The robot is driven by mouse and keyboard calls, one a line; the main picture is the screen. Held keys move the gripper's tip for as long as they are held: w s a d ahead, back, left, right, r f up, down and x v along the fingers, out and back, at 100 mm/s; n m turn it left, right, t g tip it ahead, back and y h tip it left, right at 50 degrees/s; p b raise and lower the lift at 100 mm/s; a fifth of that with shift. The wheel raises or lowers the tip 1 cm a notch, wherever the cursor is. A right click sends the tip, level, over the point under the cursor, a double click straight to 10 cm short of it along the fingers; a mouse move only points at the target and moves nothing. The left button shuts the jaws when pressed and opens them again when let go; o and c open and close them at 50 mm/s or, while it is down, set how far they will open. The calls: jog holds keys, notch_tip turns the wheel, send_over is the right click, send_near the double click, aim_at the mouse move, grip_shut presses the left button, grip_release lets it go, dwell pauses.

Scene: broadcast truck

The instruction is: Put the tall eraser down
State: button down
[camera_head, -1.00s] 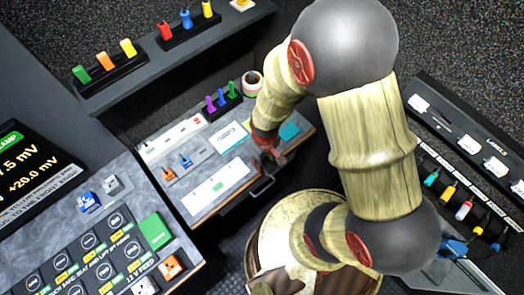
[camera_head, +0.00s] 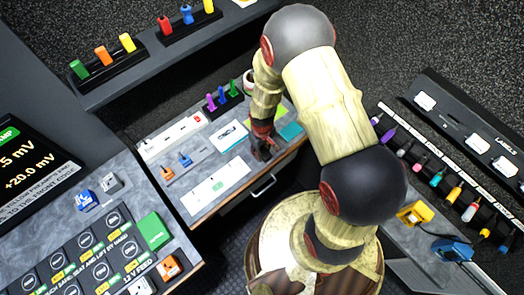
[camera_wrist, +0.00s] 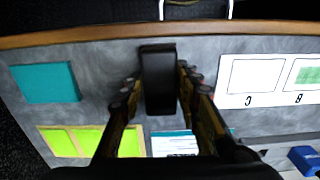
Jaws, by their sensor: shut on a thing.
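My gripper (camera_wrist: 157,92) is shut on a dark upright block, which I take to be the tall eraser (camera_wrist: 158,66). It stands between the two fingers in the wrist view, over the grey worktop near its wooden front edge. Whether its base touches the worktop cannot be told. In the head view my gripper (camera_head: 264,150) is low over the desk (camera_head: 211,158), between the white card and the teal pad. The eraser is hard to make out there.
The white card with squares (camera_wrist: 266,81) lies to the right in the wrist view. A teal pad (camera_wrist: 45,83) and yellow-green notes (camera_wrist: 91,142) lie to the left. Bare grey worktop surrounds the block. Blue and orange connectors (camera_head: 184,160) and a marker rack (camera_head: 223,101) are farther left.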

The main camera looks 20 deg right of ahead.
jog(key=shift+s+f+b, duration=0.1)
jog(key=shift+f+b, duration=0.2)
jog(key=shift+f, duration=0.05)
jog(key=c, duration=1.7)
grip_release()
jog(key=o, duration=0.4)
